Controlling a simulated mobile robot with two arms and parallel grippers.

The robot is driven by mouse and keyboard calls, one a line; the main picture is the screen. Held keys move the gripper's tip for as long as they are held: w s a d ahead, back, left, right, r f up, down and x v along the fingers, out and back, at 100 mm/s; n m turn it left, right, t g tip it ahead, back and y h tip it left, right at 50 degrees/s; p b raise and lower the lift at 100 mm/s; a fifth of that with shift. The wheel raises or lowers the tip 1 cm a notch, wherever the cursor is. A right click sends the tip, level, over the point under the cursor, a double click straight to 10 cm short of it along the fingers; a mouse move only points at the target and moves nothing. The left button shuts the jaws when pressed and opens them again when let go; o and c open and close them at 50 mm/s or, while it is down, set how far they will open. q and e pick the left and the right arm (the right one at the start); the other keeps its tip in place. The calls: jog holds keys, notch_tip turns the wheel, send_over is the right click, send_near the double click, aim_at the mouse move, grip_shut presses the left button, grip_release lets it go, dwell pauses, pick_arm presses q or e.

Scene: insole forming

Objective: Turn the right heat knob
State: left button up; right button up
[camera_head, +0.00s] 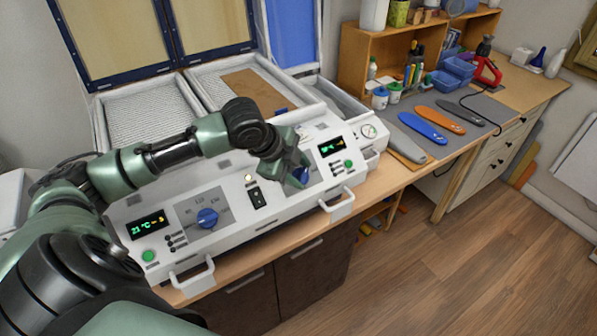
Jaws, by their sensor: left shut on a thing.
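The right heat knob (302,174) is blue and sits on the right half of the white control panel. My left gripper (298,178) is at this knob and shut on it. The fingers and wrist hide much of the knob and its dial marks. The left heat knob (207,217) is also blue and stands clear on its grey dial plate. The right display (332,147) is lit, with a green button (348,163) below it. My right gripper does not show.
A black switch (258,197) lies between the two knobs. White handles (338,204) stick out at the panel's front. Insoles (437,117) and blue bins (446,82) lie on the bench to the right. The wooden floor at right is clear.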

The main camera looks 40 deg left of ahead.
pick_arm(q)
jog(key=shift+f, duration=0.15)
jog(key=o, duration=1.4)
jog(key=shift+w, duration=0.15)
jog(key=b+v, duration=0.2)
jog(key=v, duration=0.5)
jog(key=shift+s+a+r+b, duration=0.1)
jog(key=shift+s+r+b, duration=0.1)
jog(key=shift+r+b, duration=0.15)
jog(key=shift+f, duration=0.1)
